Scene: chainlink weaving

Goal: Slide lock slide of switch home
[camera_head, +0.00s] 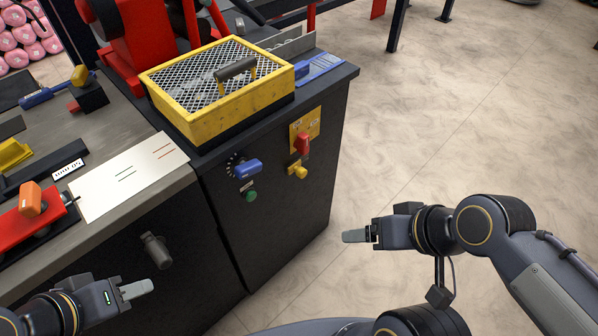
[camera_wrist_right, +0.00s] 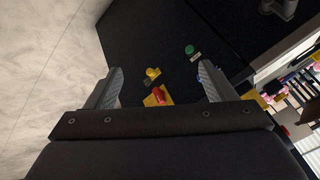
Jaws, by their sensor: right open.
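The switch has a red handle (camera_head: 303,144) on a yellow plate (camera_head: 306,126) on the dark cabinet's front face. A yellow knob-like part (camera_head: 297,170), which may be the lock slide, sticks out just below the plate. In the right wrist view the red handle (camera_wrist_right: 159,95) and yellow part (camera_wrist_right: 152,73) lie between my fingers, farther off. My right gripper (camera_head: 357,236) is open and empty, right of and below the switch, apart from it; its fingers (camera_wrist_right: 161,84) show spread in the wrist view. My left gripper (camera_head: 137,289) is at lower left, far from the switch; its jaw gap is hidden.
A blue rotary knob (camera_head: 247,168) and green button (camera_head: 251,195) sit left of the switch. A yellow mesh-topped box (camera_head: 218,85) stands on the cabinet. A grey handle (camera_head: 157,250) juts from the bench front. The floor (camera_head: 440,130) at right is clear.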

